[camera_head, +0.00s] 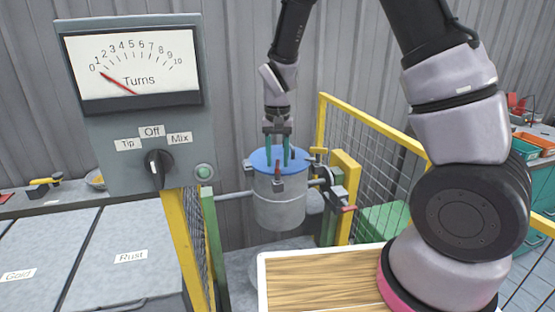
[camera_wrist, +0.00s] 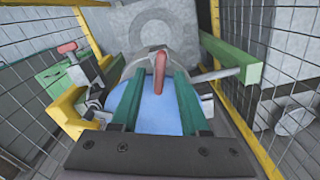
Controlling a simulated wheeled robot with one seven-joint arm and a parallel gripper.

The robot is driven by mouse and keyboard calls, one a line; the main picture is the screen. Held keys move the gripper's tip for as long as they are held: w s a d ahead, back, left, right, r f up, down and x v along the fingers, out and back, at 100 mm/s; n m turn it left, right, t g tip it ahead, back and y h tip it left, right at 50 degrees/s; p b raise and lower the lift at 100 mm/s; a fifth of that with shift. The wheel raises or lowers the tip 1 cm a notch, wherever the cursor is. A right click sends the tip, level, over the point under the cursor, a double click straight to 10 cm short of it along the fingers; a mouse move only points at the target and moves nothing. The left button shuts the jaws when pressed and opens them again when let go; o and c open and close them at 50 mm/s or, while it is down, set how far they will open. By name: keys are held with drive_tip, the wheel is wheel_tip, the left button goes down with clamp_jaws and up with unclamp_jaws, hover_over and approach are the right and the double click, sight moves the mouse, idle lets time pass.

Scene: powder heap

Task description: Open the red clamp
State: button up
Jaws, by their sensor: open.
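A grey metal drum (camera_head: 279,207) with a blue lid (camera_head: 262,158) sits in a frame between yellow posts. A red clamp handle (camera_head: 277,181) is at the front edge of the lid; in the wrist view the red clamp (camera_wrist: 159,76) stands between my two green fingers. My gripper (camera_head: 277,156) points down over the lid with its fingers apart. In the wrist view my gripper (camera_wrist: 161,73) is open, one finger on each side of the clamp; I cannot tell whether they touch it. A second red handle (camera_head: 347,209) is on the frame's right side.
A gauge panel (camera_head: 138,126) labelled "Turns" stands at the left, its needle near 0, with a Tip/Off/Mix knob (camera_head: 158,169) below. Yellow-framed mesh fencing (camera_head: 383,165) flanks the drum. A wooden-topped tray (camera_head: 320,283) is in front. Bins labelled Gold and Rust are at left.

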drive_tip(key=shift+f, duration=0.2)
clamp_jaws()
